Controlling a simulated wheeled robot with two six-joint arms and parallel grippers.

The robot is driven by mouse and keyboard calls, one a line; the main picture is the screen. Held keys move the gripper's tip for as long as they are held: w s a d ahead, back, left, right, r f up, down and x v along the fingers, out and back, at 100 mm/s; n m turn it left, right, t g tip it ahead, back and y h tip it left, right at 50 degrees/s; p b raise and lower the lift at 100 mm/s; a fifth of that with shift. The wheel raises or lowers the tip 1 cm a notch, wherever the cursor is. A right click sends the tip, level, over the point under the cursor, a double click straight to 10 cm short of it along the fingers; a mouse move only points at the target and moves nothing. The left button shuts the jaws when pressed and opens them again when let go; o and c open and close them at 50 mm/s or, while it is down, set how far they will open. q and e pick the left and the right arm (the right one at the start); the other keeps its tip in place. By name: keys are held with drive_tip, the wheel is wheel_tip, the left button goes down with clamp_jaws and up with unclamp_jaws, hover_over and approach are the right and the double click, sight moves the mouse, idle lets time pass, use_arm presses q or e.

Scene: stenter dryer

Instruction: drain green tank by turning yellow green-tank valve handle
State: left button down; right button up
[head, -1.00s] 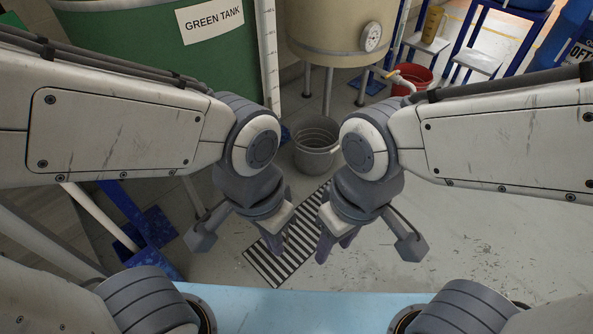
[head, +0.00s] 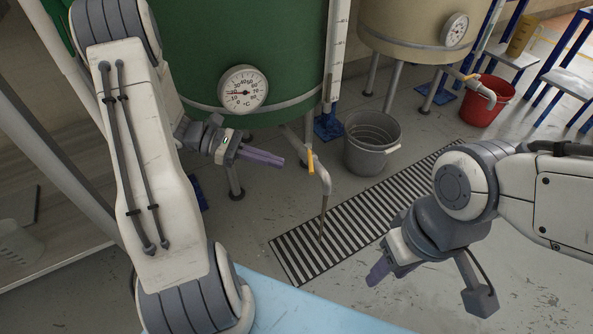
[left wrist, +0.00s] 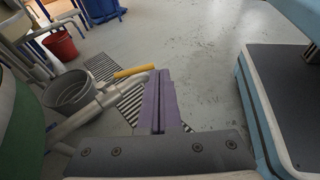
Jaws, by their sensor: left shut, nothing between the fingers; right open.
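The green tank (head: 225,50) stands at the upper left in the head view, with a round dial gauge on its front. The yellow valve handle (head: 310,161) sits on the drain pipe (head: 324,185) under the tank. It also shows in the left wrist view (left wrist: 132,71), just beyond and left of the fingers. My left gripper (head: 282,161) is shut and empty, its purple fingers pointing right toward the handle; I see no clear contact. My right gripper (head: 376,275) is low at the right, over the floor, apart from the valve; its fingers overlap in this view.
A grey bucket (head: 371,145) stands behind and right of the drain pipe. A striped floor grate (head: 345,232) runs beneath the spout. A beige tank (head: 420,25) and a red bucket (head: 487,101) are further back right. The floor at right is mostly clear.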

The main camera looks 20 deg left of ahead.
sight(310, 158)
use_arm(q)
drive_tip(key=a+f+n+t, duration=0.2)
drive_tip(key=a+n+t, duration=0.1)
drive_tip(key=a, duration=0.1)
drive_tip(key=w+b+x, duration=0.1)
drive_tip(key=b+x, duration=0.5)
drive_tip(key=x, duration=0.3)
use_arm(e)
wheel_tip(310, 158, down, 7)
drive_tip(key=shift+r, duration=0.15)
use_arm(q)
drive_tip(key=shift+r, duration=0.1)
